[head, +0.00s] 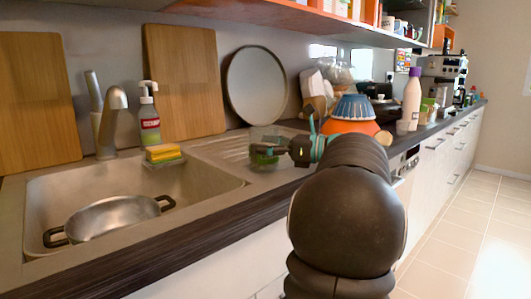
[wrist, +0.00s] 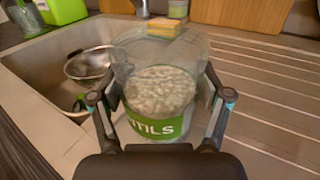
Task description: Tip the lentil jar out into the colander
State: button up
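The lentil jar (wrist: 158,92) is clear and open-topped, with pale lentils inside and a green label reading "TILS". It stands upright between the two fingers of my gripper (wrist: 160,85), which press on its sides. In the head view the jar (head: 266,150) is at the end of my gripper (head: 292,148), over the drainboard. I cannot tell whether it touches the drainboard. The colander (head: 108,217) is a metal bowl with dark handles, sitting in the sink at the left. It also shows at the left of the wrist view (wrist: 88,64), partly hidden.
The sink (head: 222,184) has a raised rim beside the ribbed drainboard (head: 216,150). A sponge (head: 163,154), a soap bottle (head: 149,120) and a faucet (head: 114,105) stand behind it. Stacked bowls (head: 354,112) are right of the jar. A shelf (head: 250,12) hangs above.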

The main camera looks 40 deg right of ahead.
jog(key=shift+o, duration=0.6)
jog(key=c, duration=1.1)
jog(key=shift+r+p, duration=0.75)
jog(key=shift+r, duration=0.6)
jog(key=shift+c, duration=0.2)
jog(key=shift+r, duration=1.2)
